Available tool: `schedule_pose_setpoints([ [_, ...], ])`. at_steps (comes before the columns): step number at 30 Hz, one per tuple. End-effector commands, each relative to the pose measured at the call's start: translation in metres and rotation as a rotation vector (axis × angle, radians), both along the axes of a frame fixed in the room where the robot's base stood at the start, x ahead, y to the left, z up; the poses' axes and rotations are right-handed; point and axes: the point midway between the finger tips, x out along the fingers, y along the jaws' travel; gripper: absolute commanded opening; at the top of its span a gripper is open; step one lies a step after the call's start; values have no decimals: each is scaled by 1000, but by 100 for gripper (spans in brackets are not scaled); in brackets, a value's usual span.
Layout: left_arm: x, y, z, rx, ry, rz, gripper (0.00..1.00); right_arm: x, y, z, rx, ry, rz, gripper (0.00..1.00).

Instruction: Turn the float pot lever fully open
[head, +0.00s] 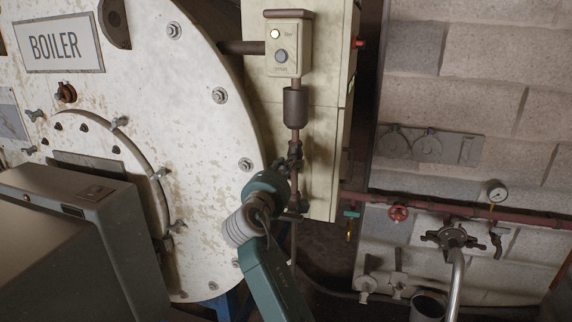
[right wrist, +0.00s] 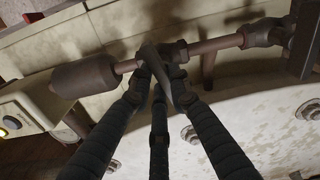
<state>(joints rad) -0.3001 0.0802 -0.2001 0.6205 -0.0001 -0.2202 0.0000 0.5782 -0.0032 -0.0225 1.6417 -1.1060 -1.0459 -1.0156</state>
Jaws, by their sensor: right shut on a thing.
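The float pot (head: 296,107) is a brown cylinder on a thin vertical pipe beside the boiler front. It also shows at the left in the right wrist view (right wrist: 85,79). Its lever (right wrist: 154,60) is a short grey bar at the valve on that pipe, seen between my fingertips. My right gripper (right wrist: 160,78) is shut on the lever, with dark ribbed fingers on both sides of it. In the head view my arm partly covers the grip, and the lever's exact angle is hard to tell. My left gripper is not in view.
A switch box (head: 289,46) with a lit button sits above the float pot. The round boiler front (head: 190,120) with bolts is close on the left.

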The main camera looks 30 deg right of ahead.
Motion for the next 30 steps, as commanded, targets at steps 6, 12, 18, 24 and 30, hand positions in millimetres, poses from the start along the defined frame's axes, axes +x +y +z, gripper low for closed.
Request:
schedule_pose_setpoints([
  [6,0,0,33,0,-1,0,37,0,0,5,-83,104,0,0],
  [12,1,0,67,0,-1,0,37,1,1,6,-199,241,0,0],
  [18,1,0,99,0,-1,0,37,1,1,5,-324,387,0,0],
  [24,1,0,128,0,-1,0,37,2,2,3,-447,531,0,0],
  [30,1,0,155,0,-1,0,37,2,2,2,-571,676,1,0],
])
